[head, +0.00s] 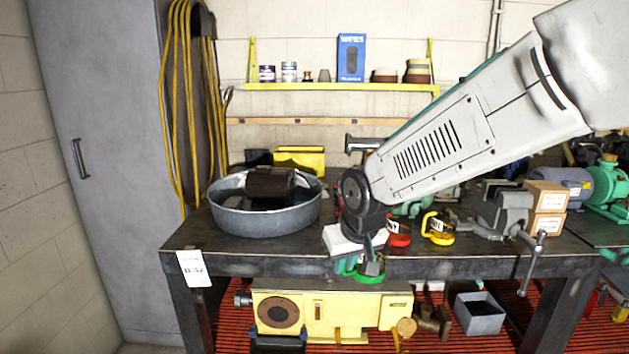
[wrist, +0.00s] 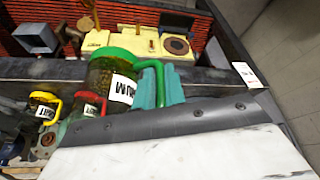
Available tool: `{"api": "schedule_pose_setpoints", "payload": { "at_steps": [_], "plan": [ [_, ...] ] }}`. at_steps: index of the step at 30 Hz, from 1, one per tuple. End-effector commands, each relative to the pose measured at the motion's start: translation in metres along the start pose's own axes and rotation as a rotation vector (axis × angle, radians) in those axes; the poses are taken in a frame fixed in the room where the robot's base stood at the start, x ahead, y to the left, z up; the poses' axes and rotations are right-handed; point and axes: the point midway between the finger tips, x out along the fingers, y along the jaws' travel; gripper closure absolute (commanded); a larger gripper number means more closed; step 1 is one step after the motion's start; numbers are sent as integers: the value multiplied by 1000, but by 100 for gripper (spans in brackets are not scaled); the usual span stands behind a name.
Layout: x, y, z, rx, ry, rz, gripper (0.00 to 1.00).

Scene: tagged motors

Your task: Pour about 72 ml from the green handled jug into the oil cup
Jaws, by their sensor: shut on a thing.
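The green handled jug (wrist: 112,78) has a clear body with amber-brown contents, a green rim and a white label partly in view. My gripper (wrist: 160,88) has teal fingers shut on its green handle (wrist: 150,68). In the head view the jug (head: 368,272) shows low at the bench's front edge, mostly covered by my gripper (head: 366,256); its exact tilt is unclear. I cannot make out the oil cup for certain. A yellow machine (head: 280,291) stands below the bench edge, with a small brass-coloured piece (head: 318,311) on its face; it also shows in the wrist view (wrist: 122,40).
A red handled jug (head: 398,236) and a yellow handled jug (head: 438,229) stand on the bench (head: 225,262) right of my gripper. A round metal tub (head: 262,222) holds a dark motor at left. A vise (head: 505,212) and boxes (head: 547,196) are at right.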

Motion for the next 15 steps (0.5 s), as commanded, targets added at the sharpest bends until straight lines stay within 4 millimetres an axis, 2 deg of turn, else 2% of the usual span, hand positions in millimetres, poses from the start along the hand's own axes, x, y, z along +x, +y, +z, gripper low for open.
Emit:
{"api": "schedule_pose_setpoints", "payload": {
  "at_steps": [1, 7, 12, 15],
  "plan": [
    [18, 20, -6, 24, -6, 10, 100],
    [82, 96, -11, 118, -7, 48, 100],
    [127, 155, 6, 214, -5, 88, 100],
    [146, 182, 22, 263, -5, 109, 100]
  ]
}}
